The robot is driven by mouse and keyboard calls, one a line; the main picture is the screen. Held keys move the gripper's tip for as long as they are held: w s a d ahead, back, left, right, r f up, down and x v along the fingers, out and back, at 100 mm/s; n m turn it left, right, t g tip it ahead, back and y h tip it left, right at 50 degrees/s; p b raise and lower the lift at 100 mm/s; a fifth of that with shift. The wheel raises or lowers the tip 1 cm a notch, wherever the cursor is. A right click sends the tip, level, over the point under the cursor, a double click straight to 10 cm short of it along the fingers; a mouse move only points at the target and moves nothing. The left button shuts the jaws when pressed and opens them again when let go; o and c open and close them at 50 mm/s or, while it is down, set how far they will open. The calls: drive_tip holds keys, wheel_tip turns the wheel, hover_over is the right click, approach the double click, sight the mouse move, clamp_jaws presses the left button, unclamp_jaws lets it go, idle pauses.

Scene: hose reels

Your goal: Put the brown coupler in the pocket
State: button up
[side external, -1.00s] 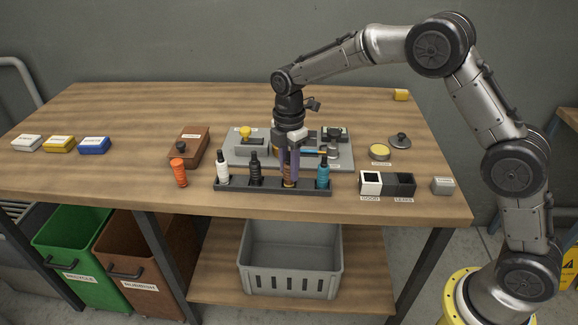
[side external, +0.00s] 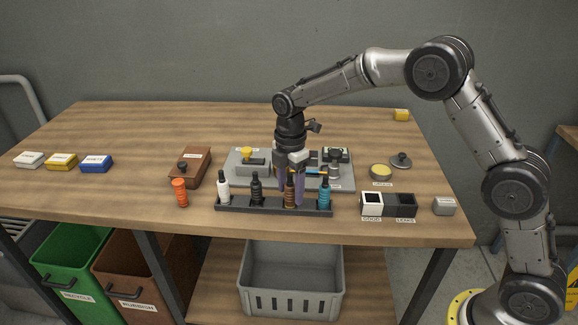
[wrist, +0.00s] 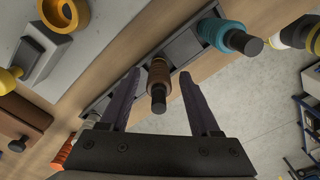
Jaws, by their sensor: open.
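The brown coupler (side external: 290,192), ribbed with a dark top, stands upright in the dark rack (side external: 236,206) between a black one and a teal one. My gripper (side external: 289,196) is open and points down at it, with its purple fingers beside it. In the wrist view the brown coupler (wrist: 158,78) lies in the gap between the two fingers of my gripper (wrist: 158,92), with space visible on both sides. Which opening is the pocket I cannot tell; the grey fixture plate (side external: 236,177) behind the rack is partly hidden by my gripper.
In the rack stand a white bottle (side external: 223,187), a black one (side external: 256,188) and a teal one (side external: 323,191). An orange coupler (side external: 180,192) and brown box (side external: 192,167) are left. The good and leaks bins (side external: 388,205) are right. The table's left front is clear.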

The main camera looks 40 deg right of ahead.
drive_tip(key=r, duration=1.2)
drive_tip(key=shift+w+a+r, duration=0.2)
drive_tip(key=shift+w+r, duration=0.05)
drive_tip(key=shift+r, duration=0.6)
drive_tip(key=s+d+r+m+t, duration=0.1)
drive_tip(key=s+d+r+m, duration=0.15)
drive_tip(key=s, duration=0.35)
drive_tip(key=s+d+r+m+t, duration=0.1)
drive_tip(key=s+r+m, duration=0.1)
drive_tip(key=s+m, duration=0.3)
drive_tip(key=s+d+r+m+t, duration=0.1)
drive_tip(key=s+d+r+m, duration=0.15)
drive_tip(key=s, duration=0.35)
drive_tip(key=s+d+f+m+t, duration=0.1)
drive_tip(key=s+f+m, duration=0.1)
drive_tip(key=s, duration=0.5)
drive_tip(key=s+f+m+t, duration=0.1)
drive_tip(key=s+f+m, duration=0.2)
drive_tip(key=s+m, duration=0.2)
drive_tip(key=s, duration=0.3)
drive_tip(key=shift+s+d+f, duration=0.25)
drive_tip(key=shift+d+f, duration=0.1)
drive_tip(key=shift+d, duration=0.05)
drive_tip(key=shift+o, duration=0.5)
drive_tip(key=shift+s+f+m+t, duration=0.3)
drive_tip(key=shift+s+f+m, duration=0.1)
drive_tip(key=shift+m, duration=0.1)
